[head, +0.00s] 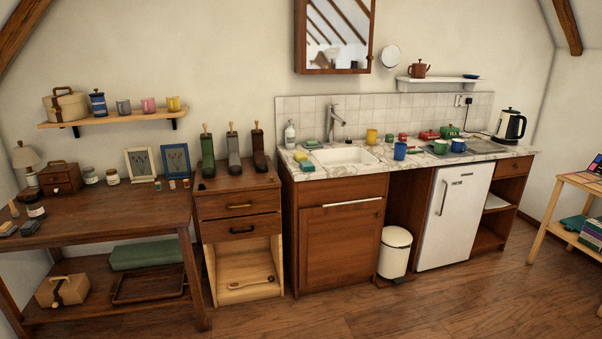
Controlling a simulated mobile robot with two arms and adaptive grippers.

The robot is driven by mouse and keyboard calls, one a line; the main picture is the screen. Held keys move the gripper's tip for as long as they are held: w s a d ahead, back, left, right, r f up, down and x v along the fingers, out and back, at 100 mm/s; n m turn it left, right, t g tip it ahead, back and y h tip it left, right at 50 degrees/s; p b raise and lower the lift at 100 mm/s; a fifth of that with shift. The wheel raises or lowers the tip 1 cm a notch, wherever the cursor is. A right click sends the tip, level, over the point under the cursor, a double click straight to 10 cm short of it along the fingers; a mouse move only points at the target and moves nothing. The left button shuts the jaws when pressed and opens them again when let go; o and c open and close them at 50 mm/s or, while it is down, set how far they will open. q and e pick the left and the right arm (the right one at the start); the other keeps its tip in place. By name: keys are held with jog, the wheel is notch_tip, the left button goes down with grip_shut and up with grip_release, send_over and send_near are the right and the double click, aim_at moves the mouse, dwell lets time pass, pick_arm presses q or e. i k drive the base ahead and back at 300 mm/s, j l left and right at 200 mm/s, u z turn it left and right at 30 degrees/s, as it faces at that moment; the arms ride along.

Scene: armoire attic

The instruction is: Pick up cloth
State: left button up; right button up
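I cannot pick out a cloth with certainty. Small yellow and green flat items (304,162) lie on the marble counter (292,173) left of the sink (345,156); they are too small to tell whether they are sponges or cloth. Another small greenish item (311,144) lies behind them by the tap. A long green block-like or folded thing (147,255) lies on the lower shelf of the wooden table (100,222) at the left. Neither of my grippers is in view.
Several mugs, including a blue one (400,151), and a kettle (509,126) stand on the counter. A white bin (395,253) stands beside the small fridge (455,217). A side table (576,180) is at far right. The wooden floor (430,305) in front is clear.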

aim_at(307, 166)
jog(key=i+j, duration=0.1)
jog(key=i, duration=2.1)
jog(key=l+z, duration=0.05)
jog(key=l, duration=0.05)
